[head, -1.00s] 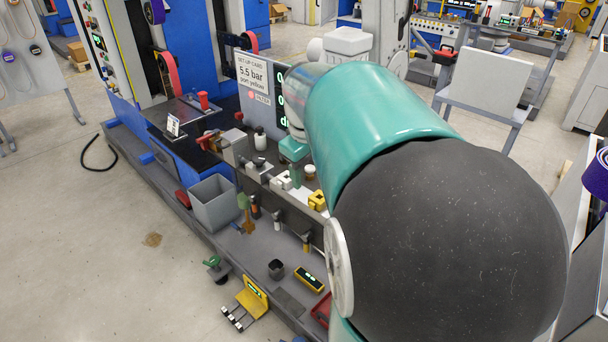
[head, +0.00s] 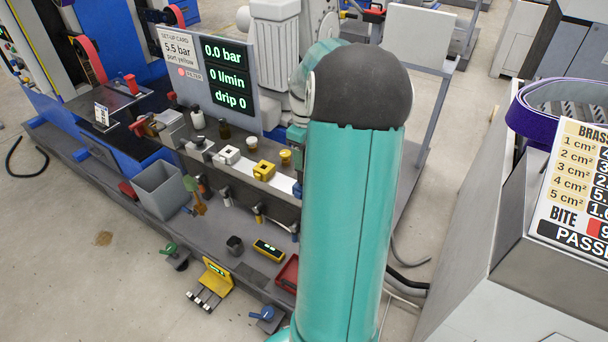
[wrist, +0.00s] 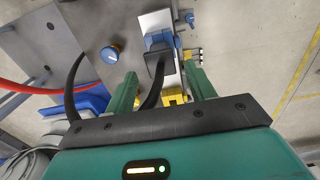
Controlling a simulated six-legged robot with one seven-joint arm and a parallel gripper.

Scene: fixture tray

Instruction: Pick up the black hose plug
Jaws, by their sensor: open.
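The black hose plug (wrist: 157,60) seems to be the dark block in the wrist view, seated on a blue and white fixture (wrist: 155,22). A black hose (wrist: 150,95) runs from it toward my gripper. My gripper (wrist: 163,73) is open, its two green fingers apart, with the block seen between and beyond the fingertips. I cannot tell how far off it is, and nothing is held. In the head view my arm covers this area, and I cannot pick out the plug there.
In the wrist view a blue knob (wrist: 110,53) stands on a grey plate left of the plug, with a red hose (wrist: 30,90) farther left. The head view shows a bench with a grey bin (head: 160,190), a yellow block (head: 264,170) and a display panel (head: 224,75).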

